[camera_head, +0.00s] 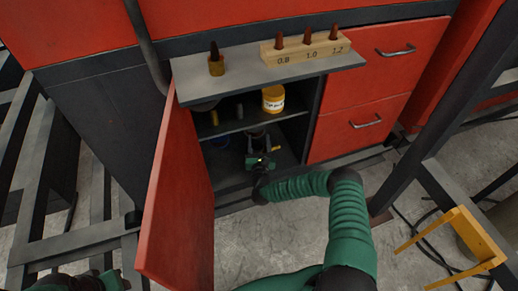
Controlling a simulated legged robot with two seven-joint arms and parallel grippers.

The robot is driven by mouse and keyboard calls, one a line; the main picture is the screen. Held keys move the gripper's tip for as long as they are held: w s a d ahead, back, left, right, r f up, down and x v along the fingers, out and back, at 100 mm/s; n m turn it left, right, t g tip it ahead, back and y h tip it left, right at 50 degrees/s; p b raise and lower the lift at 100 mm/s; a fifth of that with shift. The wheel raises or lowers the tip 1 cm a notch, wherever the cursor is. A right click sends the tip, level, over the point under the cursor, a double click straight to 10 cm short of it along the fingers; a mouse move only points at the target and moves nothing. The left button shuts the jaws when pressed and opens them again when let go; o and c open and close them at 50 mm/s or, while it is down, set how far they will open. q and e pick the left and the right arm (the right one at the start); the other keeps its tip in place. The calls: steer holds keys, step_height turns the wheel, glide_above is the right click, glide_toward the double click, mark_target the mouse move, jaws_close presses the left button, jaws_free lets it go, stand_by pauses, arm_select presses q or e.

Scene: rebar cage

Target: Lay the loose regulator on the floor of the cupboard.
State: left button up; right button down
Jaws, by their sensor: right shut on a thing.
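The cupboard (225,178) stands open below a grey top, its red door (178,190) swung out to the left. My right arm reaches in through the opening. My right gripper (259,156) is inside, low over the cupboard floor, and is shut on a small dark thing, which I take to be the regulator (257,140). The gripper hides part of it, and I cannot tell whether it touches the floor. My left gripper (85,283) shows only in part at the bottom left edge; its fingers are not clear.
A yellow labelled tin (273,98) stands on the inner shelf (235,127), with dark cylinders to its left. A wooden block (305,48) with brown tips and a small holder (216,65) stand on top. Dark bars flank the cupboard.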

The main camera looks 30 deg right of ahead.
step_height(320, 180, down, 4)
steer(key=shift+r+b, duration=0.25)
steer(key=shift+b, duration=0.45)
steer(key=shift+r, duration=0.1)
steer(key=c, duration=0.5)
jaws_free()
steer(key=shift+a, duration=0.1)
steer(key=shift+s+a, duration=0.1)
steer(key=shift+s, duration=0.15)
steer(key=p+v, duration=0.3)
steer(key=v, duration=0.7)
steer(key=shift+s+a, duration=0.2)
steer(key=shift+s, duration=0.15)
steer(key=shift+s+a, duration=0.2)
steer(key=shift+s, duration=0.15)
